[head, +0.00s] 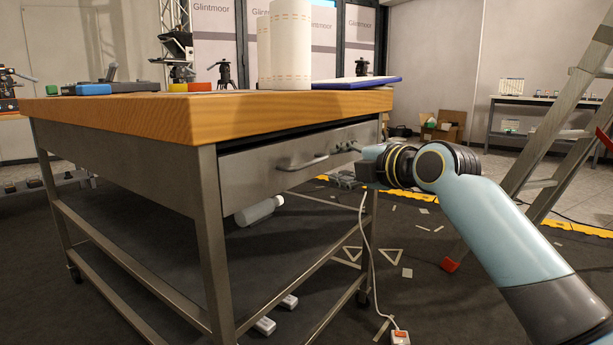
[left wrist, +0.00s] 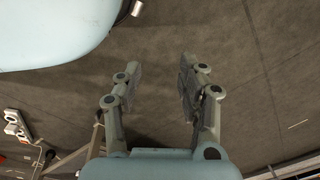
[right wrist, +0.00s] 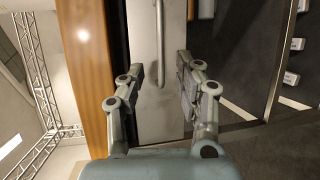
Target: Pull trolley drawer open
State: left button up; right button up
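The trolley (head: 208,190) has a thick wooden top and a grey metal frame. Its drawer (head: 255,172) has a plain metal front that looks about flush with the frame. A bar handle (head: 303,163) sits on that front. My right gripper (head: 345,149) is just right of the handle in the head view. In the right wrist view, my right gripper (right wrist: 160,75) is open and empty, with the handle (right wrist: 160,45) ahead, in line with the gap between the fingers. My left gripper (left wrist: 158,78) is open and empty over the dark floor, outside the head view.
A bottle (head: 258,211) shows below the drawer. A white cable (head: 368,245) hangs by the right leg. A stepladder (head: 555,130) stands at right.

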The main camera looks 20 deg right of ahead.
aim_at(314, 162)
jog(key=b+x, duration=0.3)
jog(key=x, duration=0.7)
jog(key=shift+w+a+f, duration=0.1)
jog(key=shift+w, duration=0.05)
pick_arm(q)
jog(key=w+d+r+t, duration=0.1)
jog(key=w+d+r, duration=0.1)
jog(key=r, duration=0.3)
jog(key=shift+w, duration=0.9)
pick_arm(e)
jog(key=shift+w, duration=0.1)
grip_shut()
